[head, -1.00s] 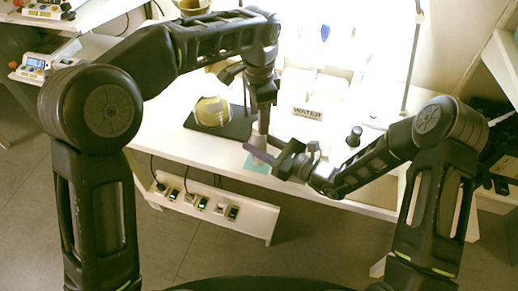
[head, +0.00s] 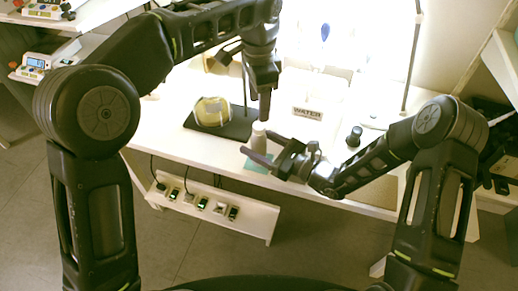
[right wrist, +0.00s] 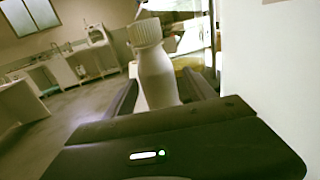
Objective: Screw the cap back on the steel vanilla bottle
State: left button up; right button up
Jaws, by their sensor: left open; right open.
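The pale grey bottle (head: 258,142) stands upright near the table's front edge, at the teal mat (head: 257,164). A whitish cap (head: 259,127) sits on its top; in the right wrist view the ribbed cap (right wrist: 145,33) is on the neck of the bottle (right wrist: 157,78). My left gripper (head: 264,116) is open and empty just above the cap, pointing down. My right gripper (head: 262,149) is open, with one finger on each side of the bottle's body; the bottle's base is hidden behind the near finger.
A WATER label (head: 307,113) stands behind right. A small dark knob-like object (head: 354,136) is farther right.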

aim_at(265, 148)
jog(key=shift+d, duration=0.1)
pick_arm(q)
jog(key=shift+f+b, duration=0.55)
pick_arm(e)
jog(key=shift+v, duration=3.8)
jog(key=shift+s+f, duration=0.1)
